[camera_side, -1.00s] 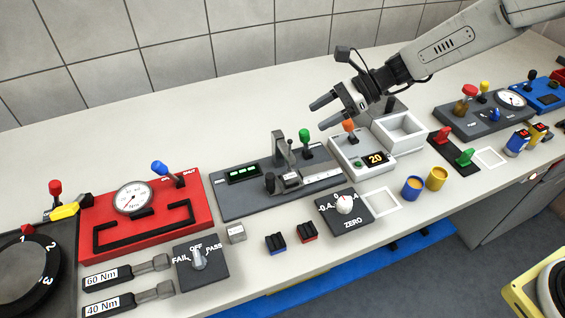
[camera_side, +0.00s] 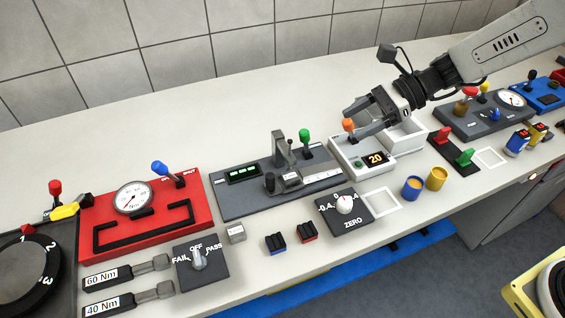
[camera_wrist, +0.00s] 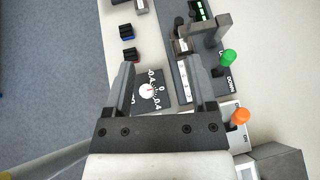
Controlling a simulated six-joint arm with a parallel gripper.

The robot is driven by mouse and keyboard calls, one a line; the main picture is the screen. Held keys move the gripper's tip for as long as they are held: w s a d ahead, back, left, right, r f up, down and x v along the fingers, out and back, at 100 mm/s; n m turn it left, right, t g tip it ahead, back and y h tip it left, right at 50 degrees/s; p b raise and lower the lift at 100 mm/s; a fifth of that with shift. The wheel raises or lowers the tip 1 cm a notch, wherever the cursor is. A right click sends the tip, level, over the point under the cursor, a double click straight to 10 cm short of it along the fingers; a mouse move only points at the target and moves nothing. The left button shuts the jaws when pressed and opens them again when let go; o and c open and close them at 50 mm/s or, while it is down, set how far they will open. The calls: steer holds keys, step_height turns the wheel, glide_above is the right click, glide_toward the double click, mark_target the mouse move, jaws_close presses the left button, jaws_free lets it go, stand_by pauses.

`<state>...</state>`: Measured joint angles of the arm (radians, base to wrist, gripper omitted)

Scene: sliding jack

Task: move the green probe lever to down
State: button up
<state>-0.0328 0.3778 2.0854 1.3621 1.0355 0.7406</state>
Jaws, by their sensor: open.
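The green probe lever (camera_side: 305,137) stands upright at the back right of the dark measuring fixture (camera_side: 236,209). In the wrist view its green knob (camera_wrist: 229,57) is right of my gripper, with the word DOWN beside its base. My gripper (camera_side: 352,121) is open and empty in the side view, right of the green lever and by the orange-knobbed lever (camera_side: 349,125). The fingers overlap the area around the orange lever; I cannot tell whether they touch it. In the wrist view my open fingers (camera_wrist: 163,85) point toward the fixture, apart from the green knob.
The orange lever is on a white box with a display reading 20 (camera_side: 375,159). A grey upright post (camera_side: 279,149) is left of the green lever. The counter behind the fixture is clear.

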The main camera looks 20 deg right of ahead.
steer(key=c, duration=0.7)
steer(key=shift+a+f+n, duration=0.1)
steer(key=shift+a+n, duration=0.05)
steer(key=shift+n, duration=0.35)
jaws_close()
steer(key=shift+w+a+f+n+h, duration=0.6)
steer(key=shift+w+n+h, duration=1.3)
steer(key=shift+n, duration=3.3)
steer(key=shift+w+a+f+n+h, duration=0.2)
steer(key=shift+w+a+n+h, duration=1.65)
steer(key=shift+n, duration=3.35)
steer(key=shift+w+d+f+n+h, duration=0.1)
steer(key=shift+w+f+n+h, duration=0.75)
steer(key=shift+w+n, duration=3.15)
